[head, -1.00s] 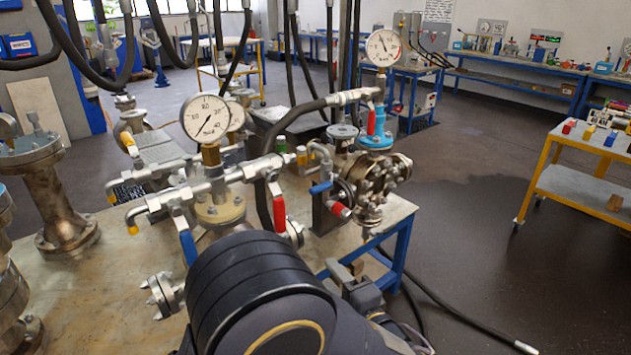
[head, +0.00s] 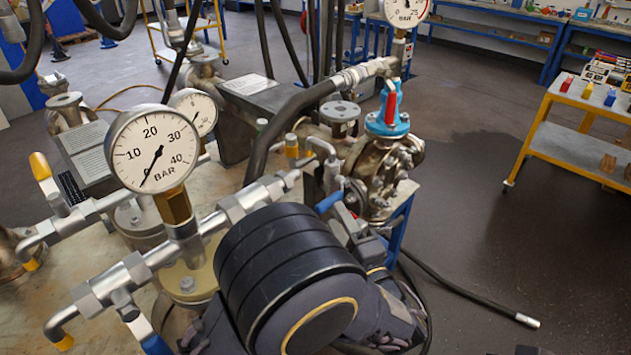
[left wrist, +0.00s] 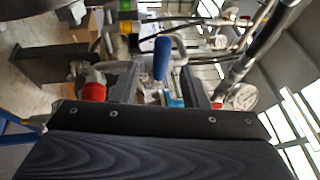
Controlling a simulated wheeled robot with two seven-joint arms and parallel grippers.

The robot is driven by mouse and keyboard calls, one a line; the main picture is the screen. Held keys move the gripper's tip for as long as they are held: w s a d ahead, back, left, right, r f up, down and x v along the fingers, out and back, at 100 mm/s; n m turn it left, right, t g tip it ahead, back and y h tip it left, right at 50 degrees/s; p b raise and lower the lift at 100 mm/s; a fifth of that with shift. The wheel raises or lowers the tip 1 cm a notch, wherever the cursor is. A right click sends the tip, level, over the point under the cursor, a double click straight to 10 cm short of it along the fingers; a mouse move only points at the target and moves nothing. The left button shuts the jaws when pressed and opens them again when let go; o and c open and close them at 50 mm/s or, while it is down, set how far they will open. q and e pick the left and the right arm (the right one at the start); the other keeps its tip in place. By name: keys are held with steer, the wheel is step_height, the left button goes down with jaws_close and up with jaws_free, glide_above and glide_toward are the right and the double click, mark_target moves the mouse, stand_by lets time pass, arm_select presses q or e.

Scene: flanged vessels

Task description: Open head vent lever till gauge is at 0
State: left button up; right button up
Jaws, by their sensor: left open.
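A blue lever (head: 329,202) sits on the small pipework by the blue-flanged vessel (head: 388,122). In the left wrist view the blue lever (left wrist: 162,58) stands between the open fingers of my left gripper (left wrist: 157,70); contact cannot be told. In the head view my forearm hides most of that gripper. The vessel's gauge (head: 405,10) is cut off by the top edge, so its reading is not clear. A nearer 0–40 bar gauge (head: 154,150) has its needle low left, near zero. My right gripper is not in view.
A red lever (head: 391,108) stands at the blue flange. A thick black hose (head: 290,118) and silver pipes (head: 250,205) crowd the left of my arm.

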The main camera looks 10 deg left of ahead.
mark_target(335, 196)
arm_select(q)
steer(key=p+x, duration=0.1)
steer(key=x, duration=0.6)
steer(key=shift+p, duration=0.35)
jaws_close()
